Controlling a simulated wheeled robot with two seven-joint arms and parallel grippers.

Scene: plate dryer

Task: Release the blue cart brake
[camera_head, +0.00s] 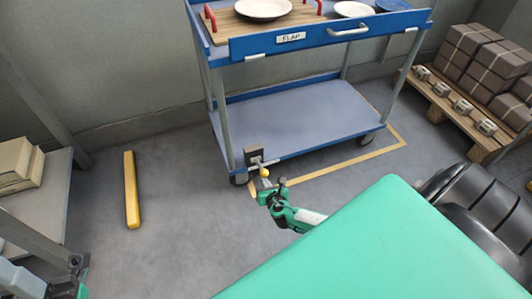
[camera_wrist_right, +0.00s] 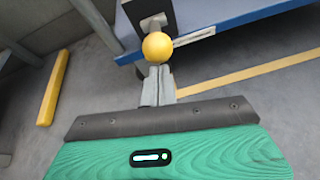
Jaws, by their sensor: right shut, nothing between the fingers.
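The blue cart (camera_head: 300,115) stands on the floor with a grey lower shelf and a blue top tray. Its brake is a lever with a yellow ball knob (camera_head: 264,172) beside a dark bracket (camera_head: 253,154) at the near left lower corner. My right gripper (camera_head: 267,185) is shut and empty, with its tips just below the knob. In the wrist view the yellow knob (camera_wrist_right: 157,47) sits right beyond the closed fingertips (camera_wrist_right: 158,70); I cannot tell whether they touch. Part of my left arm shows at the lower left edge; its fingers cannot be made out.
The tray holds plates (camera_head: 263,8) and a front flap (camera_head: 330,35) labelled FLAP. A yellow floor bar (camera_head: 131,190) lies to the left. A yellow line (camera_head: 340,165) is marked under the cart. A pallet (camera_head: 455,115) with brown boxes stands right.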

